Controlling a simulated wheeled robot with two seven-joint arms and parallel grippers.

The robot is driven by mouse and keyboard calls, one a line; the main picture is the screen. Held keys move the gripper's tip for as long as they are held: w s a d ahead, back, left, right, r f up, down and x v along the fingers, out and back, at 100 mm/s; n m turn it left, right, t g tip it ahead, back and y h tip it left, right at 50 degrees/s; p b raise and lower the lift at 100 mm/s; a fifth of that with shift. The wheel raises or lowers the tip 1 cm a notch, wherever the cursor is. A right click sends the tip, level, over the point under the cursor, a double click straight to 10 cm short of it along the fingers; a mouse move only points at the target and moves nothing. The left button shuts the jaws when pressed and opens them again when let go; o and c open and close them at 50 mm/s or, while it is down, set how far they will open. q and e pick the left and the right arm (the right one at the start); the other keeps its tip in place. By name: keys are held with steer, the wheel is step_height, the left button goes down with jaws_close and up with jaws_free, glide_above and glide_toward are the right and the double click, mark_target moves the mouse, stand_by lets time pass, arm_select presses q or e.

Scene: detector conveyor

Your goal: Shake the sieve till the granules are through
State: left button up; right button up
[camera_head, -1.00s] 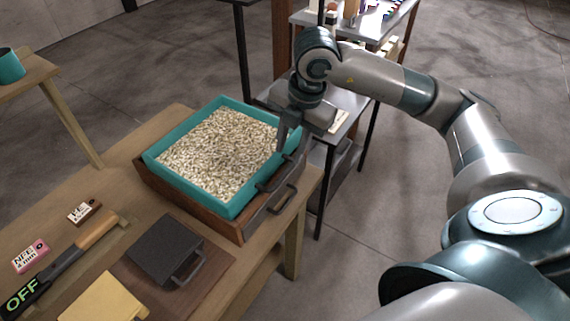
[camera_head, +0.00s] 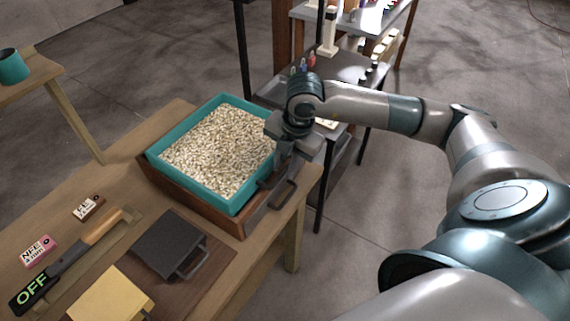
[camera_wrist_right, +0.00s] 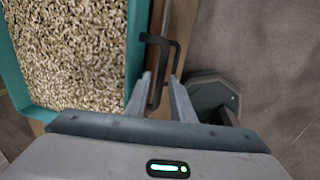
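The sieve (camera_head: 157,157) is a teal square tray full of pale granules (camera_head: 218,150); it also shows in the wrist view (camera_wrist_right: 135,40). It sits in a brown wooden box (camera_head: 190,203) on the table. A dark handle (camera_head: 265,184) is on its right side. My right gripper (camera_head: 281,164) points down at the sieve's right edge, beside this handle. In the wrist view its fingers (camera_wrist_right: 160,78) are apart, with a dark handle bar (camera_wrist_right: 155,95) between them; I see no clear grip on it. My left gripper is not in view.
A second handle (camera_head: 284,194) sticks out from the box's right side. A dark square block with a handle (camera_head: 170,244), a yellow block (camera_head: 110,297), an OFF-marked tool (camera_head: 34,292) and small labelled blocks (camera_head: 40,250) lie in front. A grey shelf stand (camera_head: 345,68) is behind.

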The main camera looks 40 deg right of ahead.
mark_target(265, 155)
jaws_close()
steer(key=shift+w+a+f+b, duration=0.1)
steer(key=shift+w+a+b, duration=0.05)
steer(key=shift+w+b, duration=0.35)
steer(key=w, duration=0.1)
steer(key=w+a+b, duration=0.1)
steer(key=w, duration=0.1)
steer(key=w+a+b, duration=0.1)
steer(key=shift+w, duration=0.3)
steer(key=shift+d+r, duration=0.1)
steer(key=shift+r, duration=0.1)
steer(key=shift+o, duration=1.6)
jaws_free()
steer(key=shift+o, duration=0.2)
steer(key=shift+w+f, duration=0.1)
steer(key=shift+w, duration=0.05)
